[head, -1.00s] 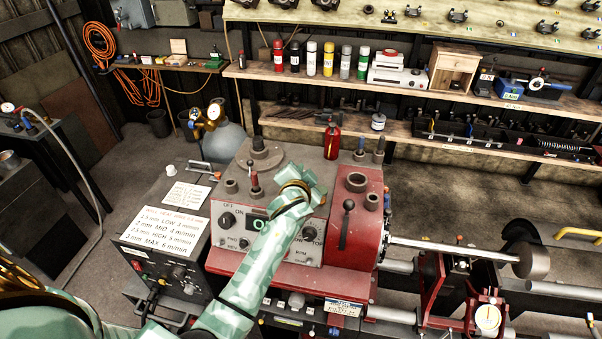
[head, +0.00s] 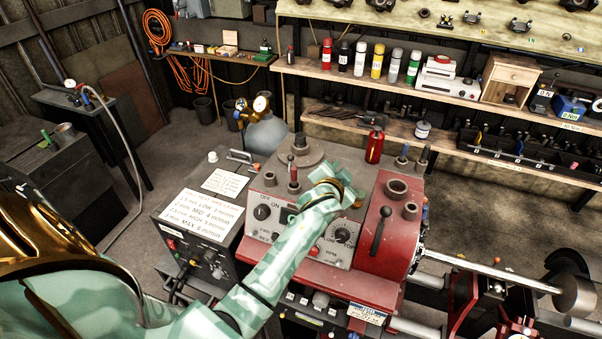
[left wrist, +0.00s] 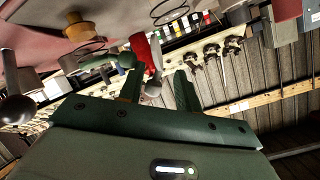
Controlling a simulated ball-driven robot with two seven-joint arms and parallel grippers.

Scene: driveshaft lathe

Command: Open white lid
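My left gripper (head: 345,190) is above the control panel of the red and grey lathe (head: 380,235) in the head view. In the left wrist view its two green fingers (left wrist: 158,92) stand apart, so it is open. A pale shape shows between them, too unclear to name. I cannot tell for sure which thing is the white lid. A small white cap (head: 212,157) sits on the dark control box, left of and apart from my gripper. A small white can (head: 423,130) stands on the lower shelf at the back. My right gripper is not in view.
A red bottle (head: 375,146) stands behind the lathe top; it also shows in the left wrist view (left wrist: 140,48). Levers and round posts stick up around the gripper. A gas cylinder (head: 267,134) stands behind. Open floor lies at left.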

